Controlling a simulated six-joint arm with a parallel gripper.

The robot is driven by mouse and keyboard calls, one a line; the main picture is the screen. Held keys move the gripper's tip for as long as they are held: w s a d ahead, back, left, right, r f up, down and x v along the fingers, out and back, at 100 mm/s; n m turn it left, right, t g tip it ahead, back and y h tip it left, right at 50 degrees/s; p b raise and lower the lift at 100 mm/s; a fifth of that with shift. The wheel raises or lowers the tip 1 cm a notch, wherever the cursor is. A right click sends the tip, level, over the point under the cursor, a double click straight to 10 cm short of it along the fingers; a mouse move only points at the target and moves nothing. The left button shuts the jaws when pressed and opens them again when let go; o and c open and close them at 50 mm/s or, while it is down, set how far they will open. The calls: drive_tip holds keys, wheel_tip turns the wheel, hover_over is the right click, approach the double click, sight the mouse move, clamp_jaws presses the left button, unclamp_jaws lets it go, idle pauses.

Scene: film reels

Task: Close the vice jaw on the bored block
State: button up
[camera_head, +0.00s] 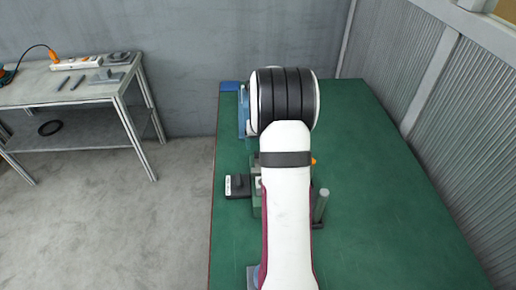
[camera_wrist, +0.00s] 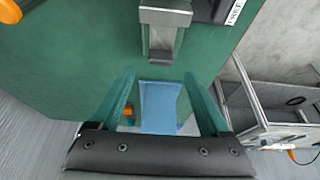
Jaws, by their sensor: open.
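My gripper (camera_wrist: 160,76) is open, with its two green fingers apart and nothing held between them. In the wrist view, a grey metal piece (camera_wrist: 166,17) on a short slide, which looks like part of the vice, lies beyond the fingertips, apart from them. In the head view, my white arm covers most of the vice; a grey-green part of it (camera_head: 257,197) shows at the arm's left edge. I cannot make out the bored block or whether the jaw touches it. My gripper is hidden in the head view.
A dark block with a white label (camera_head: 237,186) sits left of the vice. A grey upright cylinder (camera_head: 322,203) stands right of my arm. A blue item (camera_wrist: 160,106) shows between the fingers. The green table (camera_head: 400,220) is clear at right; a side bench (camera_head: 75,95) stands left.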

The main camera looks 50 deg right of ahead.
drive_tip(key=x, duration=0.5)
drive_tip(key=shift+w+f, duration=0.1)
drive_tip(key=shift+f, duration=0.25)
clamp_jaws()
idle(1.0)
